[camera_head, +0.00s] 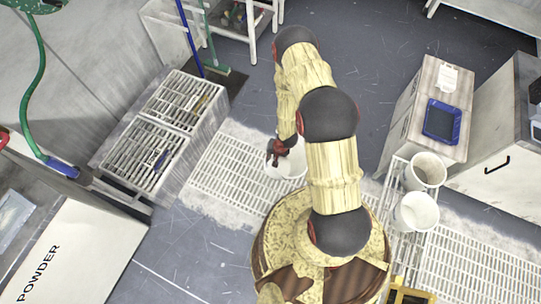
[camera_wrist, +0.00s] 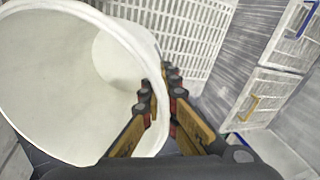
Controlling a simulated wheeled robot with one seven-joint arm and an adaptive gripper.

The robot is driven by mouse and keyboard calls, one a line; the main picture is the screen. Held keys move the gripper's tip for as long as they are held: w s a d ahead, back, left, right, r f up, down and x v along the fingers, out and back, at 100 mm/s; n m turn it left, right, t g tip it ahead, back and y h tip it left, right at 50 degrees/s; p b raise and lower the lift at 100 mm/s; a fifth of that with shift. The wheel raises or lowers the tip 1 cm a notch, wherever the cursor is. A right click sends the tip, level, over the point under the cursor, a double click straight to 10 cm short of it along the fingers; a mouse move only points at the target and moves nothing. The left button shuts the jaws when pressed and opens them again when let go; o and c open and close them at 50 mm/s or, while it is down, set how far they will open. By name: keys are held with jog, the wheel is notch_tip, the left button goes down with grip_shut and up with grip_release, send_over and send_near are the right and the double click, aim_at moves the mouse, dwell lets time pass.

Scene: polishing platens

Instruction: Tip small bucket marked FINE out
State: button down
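A white bucket (camera_wrist: 60,80) fills the left of the wrist view, its open mouth towards the camera and its pale inside showing. My gripper (camera_wrist: 165,95) has its fingers on either side of the bucket's wall at the rim, closed on it. In the head view the bucket (camera_head: 287,164) hangs over the white floor grating, partly hidden by my arm, with my gripper (camera_head: 281,150) at its upper left rim. I see no contents clearly inside. No FINE marking is readable in either view.
Two more pale buckets (camera_head: 424,171) (camera_head: 415,212) stand on a white wire rack at the right. A slatted two-part drain unit (camera_head: 160,125) stands at the left, with a POWDER-marked cabinet (camera_head: 70,262) below it. A cabinet with a blue tablet (camera_head: 442,121) is at the right. The floor grating (camera_head: 225,170) is clear.

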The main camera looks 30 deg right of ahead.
jog(key=shift+w+a+r+g+h, duration=0.1)
jog(key=shift+w+r+g+h, duration=0.05)
jog(key=shift+r+g+h, duration=0.2)
jog(key=g+b, duration=0.1)
jog(key=b, duration=0.1)
jog(key=shift+f+h+b, duration=0.1)
jog(key=shift+h+b, duration=0.2)
jog(key=shift+h, duration=0.05)
jog(key=shift+b, duration=0.5)
jog(key=shift+g+b, duration=0.35)
jog(key=shift+b, duration=0.85)
jog(key=shift+w+r+h+b, duration=0.1)
jog(key=shift+r+h+b, duration=0.2)
jog(key=shift+b, duration=0.75)
jog(key=b, duration=0.3)
jog(key=shift+s+r+g+b, duration=0.3)
jog(key=shift+r+b, duration=0.1)
jog(key=shift+b, duration=0.15)
